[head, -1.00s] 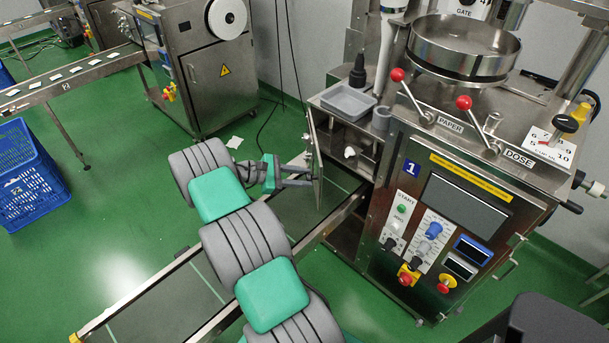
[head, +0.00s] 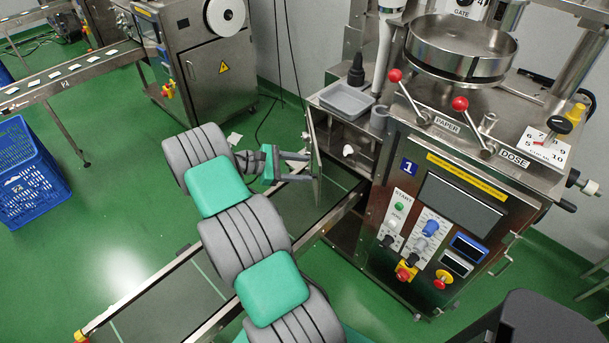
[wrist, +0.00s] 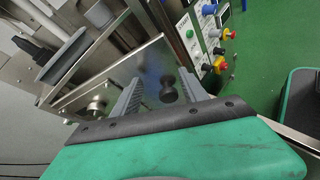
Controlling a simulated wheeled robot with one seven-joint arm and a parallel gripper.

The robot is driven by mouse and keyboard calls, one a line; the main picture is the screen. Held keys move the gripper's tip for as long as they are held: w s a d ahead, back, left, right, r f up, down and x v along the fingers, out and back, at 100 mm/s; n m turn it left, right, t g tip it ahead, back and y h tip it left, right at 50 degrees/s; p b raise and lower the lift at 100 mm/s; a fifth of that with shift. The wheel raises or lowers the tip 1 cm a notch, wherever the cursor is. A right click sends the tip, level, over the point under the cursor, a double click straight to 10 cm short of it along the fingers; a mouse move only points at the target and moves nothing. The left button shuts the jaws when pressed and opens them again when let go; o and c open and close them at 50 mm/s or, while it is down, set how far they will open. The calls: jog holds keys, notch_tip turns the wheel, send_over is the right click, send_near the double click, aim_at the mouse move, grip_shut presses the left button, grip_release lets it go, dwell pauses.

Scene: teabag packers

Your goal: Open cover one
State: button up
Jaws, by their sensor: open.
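Cover one is a flat metal panel (head: 314,160) on the left side of the machine marked 1 (head: 430,200). In the head view it stands nearly edge-on, swung out from the machine, with an open compartment (head: 352,150) beside it. In the wrist view the cover (wrist: 110,72) fills the middle and bears a dark round knob (wrist: 168,90). My gripper (head: 309,167) is at the panel's outer face. Its fingers are apart, one on each side of the knob in the wrist view (wrist: 158,80). I cannot tell whether either finger touches the knob or panel.
A grey tray (head: 346,100) sits on the ledge above the compartment. A metal-railed conveyor (head: 150,290) runs below my arm. A blue crate (head: 35,180) stands at left, and another machine (head: 215,80) stands behind. Green floor is clear between them.

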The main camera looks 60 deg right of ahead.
jog(key=s+a+r, duration=0.8)
jog(key=a, duration=0.2)
jog(key=shift+s+a+r, duration=0.15)
jog(key=shift+a+r, duration=0.1)
jog(key=shift+r, duration=0.1)
jog(key=shift+c, duration=0.5)
